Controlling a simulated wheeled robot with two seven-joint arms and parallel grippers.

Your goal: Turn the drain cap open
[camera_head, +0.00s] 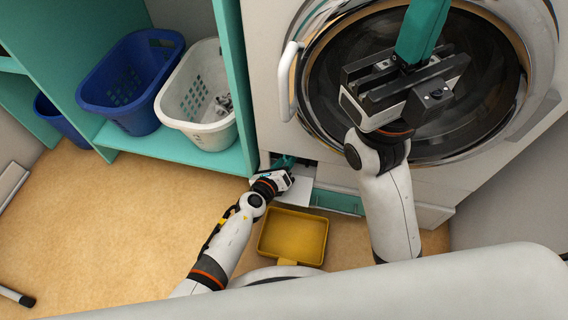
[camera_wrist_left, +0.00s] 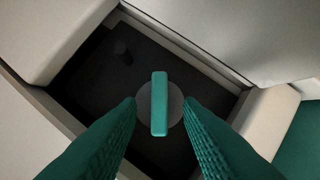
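The drain cap (camera_wrist_left: 160,84), a teal upright bar on a grey round disc, sits in a dark recess low on the front of the washing machine (camera_head: 262,60). My left gripper (camera_wrist_left: 161,103) is open, with one teal finger on each side of the bar and a gap to both. In the head view my left gripper (camera_head: 286,164) reaches into the opening at the machine's lower left, and the cap is hidden there. My right gripper (camera_head: 424,30) is held up in front of the round door (camera_head: 335,95); its fingers look closed together and empty.
A yellow tray (camera_head: 292,238) lies on the floor below the opening. Blue (camera_head: 128,72) and white (camera_head: 196,100) laundry baskets stand on a teal shelf (camera_head: 165,146) to the left. The floor at left is mostly clear.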

